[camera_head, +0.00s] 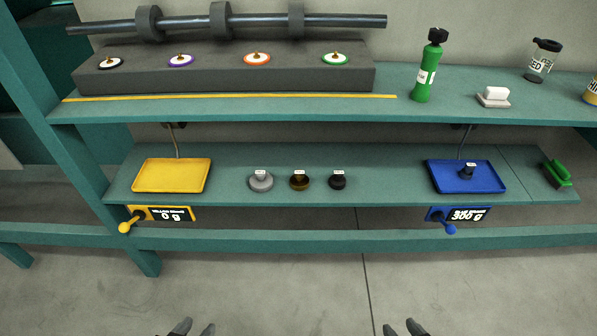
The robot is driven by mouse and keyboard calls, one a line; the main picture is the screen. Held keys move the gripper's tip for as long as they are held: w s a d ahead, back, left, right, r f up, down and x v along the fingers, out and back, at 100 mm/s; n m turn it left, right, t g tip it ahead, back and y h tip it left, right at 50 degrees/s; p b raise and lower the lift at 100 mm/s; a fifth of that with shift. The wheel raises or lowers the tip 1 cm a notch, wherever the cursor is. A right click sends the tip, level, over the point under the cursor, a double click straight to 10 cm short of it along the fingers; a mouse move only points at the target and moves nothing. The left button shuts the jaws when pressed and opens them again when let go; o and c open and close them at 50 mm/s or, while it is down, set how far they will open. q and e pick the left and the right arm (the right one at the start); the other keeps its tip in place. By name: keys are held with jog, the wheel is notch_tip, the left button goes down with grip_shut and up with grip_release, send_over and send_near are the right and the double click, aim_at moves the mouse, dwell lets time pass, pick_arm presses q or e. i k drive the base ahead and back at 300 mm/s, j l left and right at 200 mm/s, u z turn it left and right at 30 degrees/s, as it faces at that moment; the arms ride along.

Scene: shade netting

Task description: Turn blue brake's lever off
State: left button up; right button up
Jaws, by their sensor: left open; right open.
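The blue brake (433,213) is on the front edge of the lower shelf at the right, beside a display reading about 300 g. Its blue lever (447,225) slants down and to the right, ending in a round knob. Above it is a blue tray (495,184) with a dark weight (467,171) on it. My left gripper (194,329) is open and empty at the bottom edge, far from the blue lever. My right gripper (404,329) is open and empty at the bottom edge, below and left of the blue lever. Only the fingertips show.
A yellow tray (150,176) has a yellow lever (130,222) and a display reading 0 g. Three weights (299,181) stand mid-shelf. A green brush (558,174) lies at the right end. A green bottle (422,85) stands above. Open floor lies before the shelf.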

aim_at(450, 229)
jog(key=z, duration=1.25)
jog(key=i+l, duration=0.4)
jog(key=i+l+u, duration=0.1)
jog(key=i+l, duration=0.25)
jog(key=i, duration=0.3)
